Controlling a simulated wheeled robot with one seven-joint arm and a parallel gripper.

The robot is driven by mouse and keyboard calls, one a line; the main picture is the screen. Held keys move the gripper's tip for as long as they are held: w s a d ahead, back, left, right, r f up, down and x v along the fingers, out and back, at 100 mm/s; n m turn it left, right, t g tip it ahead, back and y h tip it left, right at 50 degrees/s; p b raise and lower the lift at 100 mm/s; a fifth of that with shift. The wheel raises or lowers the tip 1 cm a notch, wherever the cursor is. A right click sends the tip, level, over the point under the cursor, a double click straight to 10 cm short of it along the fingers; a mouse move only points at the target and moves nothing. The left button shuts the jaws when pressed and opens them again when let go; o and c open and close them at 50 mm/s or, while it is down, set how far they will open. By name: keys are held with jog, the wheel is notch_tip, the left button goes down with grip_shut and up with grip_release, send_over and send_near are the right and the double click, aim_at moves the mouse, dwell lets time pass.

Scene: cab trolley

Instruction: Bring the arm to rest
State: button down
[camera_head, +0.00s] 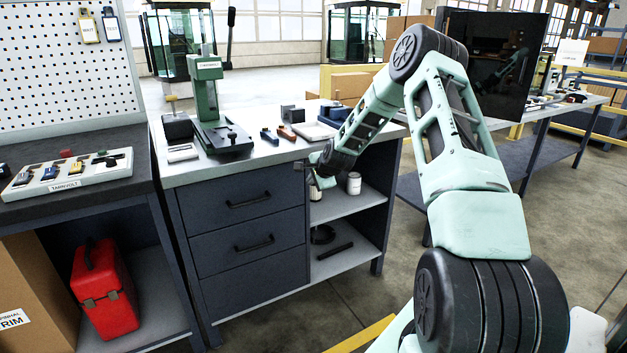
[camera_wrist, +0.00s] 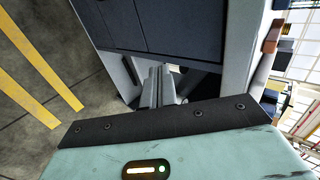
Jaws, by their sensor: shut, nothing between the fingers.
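My gripper (camera_head: 303,166) is at the end of my pale green arm, in front of the workbench (camera_head: 180,178) near its front top edge. It is small in the head view, and the arm's wrist partly hides the open shelves. In the wrist view, the fingers of my gripper (camera_wrist: 167,88) lie close together with nothing between them. The arm is bent, with its elbow raised high above the bench.
The bench has drawers (camera_head: 246,204) and open shelves with jars (camera_head: 353,183). A green press (camera_head: 209,100) and small parts stand on top. At left are a tray (camera_head: 68,184) and a red case (camera_head: 103,290). A dark screen (camera_head: 492,62) stands behind my arm. Floor at front right is clear.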

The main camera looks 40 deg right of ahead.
jog(key=shift+s+a+r, duration=0.15)
jog(key=shift+s+r, duration=0.25)
jog(key=shift+s, duration=0.1)
